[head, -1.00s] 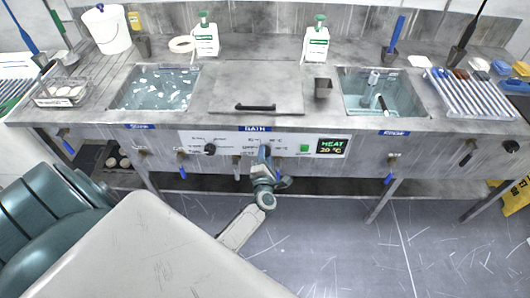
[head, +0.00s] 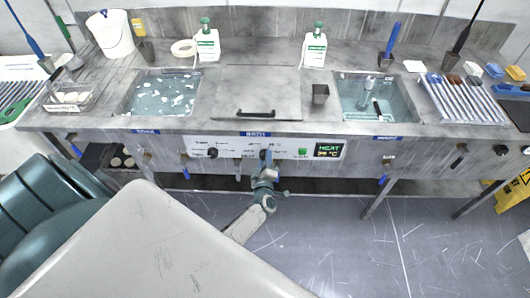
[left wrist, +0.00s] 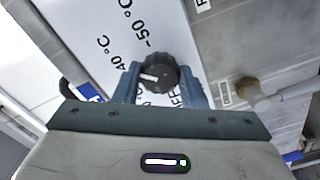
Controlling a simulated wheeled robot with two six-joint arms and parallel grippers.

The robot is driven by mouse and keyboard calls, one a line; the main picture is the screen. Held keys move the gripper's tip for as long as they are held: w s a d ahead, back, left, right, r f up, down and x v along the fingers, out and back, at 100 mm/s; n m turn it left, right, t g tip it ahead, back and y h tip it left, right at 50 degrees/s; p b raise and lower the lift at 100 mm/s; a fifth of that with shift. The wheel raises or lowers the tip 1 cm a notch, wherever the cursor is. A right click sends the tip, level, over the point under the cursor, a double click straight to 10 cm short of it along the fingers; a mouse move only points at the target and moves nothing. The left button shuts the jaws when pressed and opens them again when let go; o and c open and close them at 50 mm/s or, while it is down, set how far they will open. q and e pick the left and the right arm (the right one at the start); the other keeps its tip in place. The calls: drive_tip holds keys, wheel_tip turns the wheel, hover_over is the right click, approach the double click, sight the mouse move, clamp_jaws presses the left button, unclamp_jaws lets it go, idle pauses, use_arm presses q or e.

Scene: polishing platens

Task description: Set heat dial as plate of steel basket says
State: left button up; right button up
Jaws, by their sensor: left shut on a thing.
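The heat dial (left wrist: 160,68) is a black ribbed knob with a white mark, on a white panel printed with 40 °C, 50 °C and OFF. My left gripper (left wrist: 162,88) is shut on it, one blue finger on each side. The white mark points left in the left wrist view. In the head view my left gripper (head: 266,160) is at the panel below the bath lid and hides most of the dial. The heat display (head: 328,151) reads thirty-something °C; its last digit is unclear. The steel basket (head: 68,97) stands at the far left with pale pieces inside; I cannot read its plate. My right gripper is out of view.
A closed grey lid (head: 256,95) lies between the left basin (head: 160,94) and the right basin (head: 375,97). A green button (head: 303,153) and another black knob (head: 212,153) flank the dial on the panel. Blue-handled taps hang along the front.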

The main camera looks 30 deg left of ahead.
use_arm(q)
drive_tip(key=shift+m+p, duration=1.95)
drive_tip(key=shift+m, duration=2.75)
drive_tip(key=o, duration=1)
drive_tip(key=shift+s+f, duration=0.1)
drive_tip(key=b+v, duration=0.1)
drive_tip(key=v, duration=0.9)
drive_tip(key=shift+s, duration=0.3)
drive_tip(key=shift+d+f, duration=0.1)
drive_tip(key=shift+d, duration=0.05)
